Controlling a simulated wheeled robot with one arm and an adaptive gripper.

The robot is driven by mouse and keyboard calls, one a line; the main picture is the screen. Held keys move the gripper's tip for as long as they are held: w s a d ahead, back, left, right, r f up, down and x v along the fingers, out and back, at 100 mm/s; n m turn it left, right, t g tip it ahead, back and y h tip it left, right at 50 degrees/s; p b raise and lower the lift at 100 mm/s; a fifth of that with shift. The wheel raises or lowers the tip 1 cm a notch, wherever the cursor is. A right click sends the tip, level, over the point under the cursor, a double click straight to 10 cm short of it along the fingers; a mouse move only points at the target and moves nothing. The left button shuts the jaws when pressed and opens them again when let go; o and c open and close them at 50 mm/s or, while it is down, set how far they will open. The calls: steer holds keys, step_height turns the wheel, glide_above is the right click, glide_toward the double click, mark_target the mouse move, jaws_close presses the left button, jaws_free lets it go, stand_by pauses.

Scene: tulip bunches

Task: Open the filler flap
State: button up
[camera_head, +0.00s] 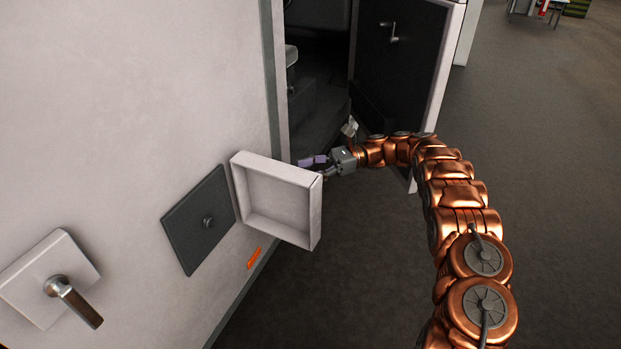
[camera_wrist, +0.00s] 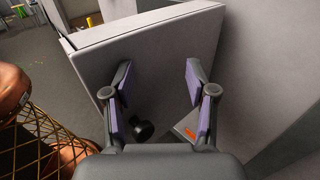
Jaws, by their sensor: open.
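The filler flap (camera_head: 278,195) is a white, shallow box-shaped door that stands swung out from the white wall. Its hollow inner side faces the head camera. A black knob (camera_wrist: 142,130) shows low on that face. Contact with the flap cannot be told.
A lever handle (camera_head: 75,300) on a white plate juts from the wall at lower left. An orange label (camera_head: 254,258) is on the wall below the flap. A dark door (camera_head: 395,65) stands open behind my gripper. The floor (camera_head: 560,200) to the right is clear.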

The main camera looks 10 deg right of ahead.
steer(key=shift+a+r, duration=0.15)
steer(key=shift+r, duration=0.1)
steer(key=shift+c, duration=0.3)
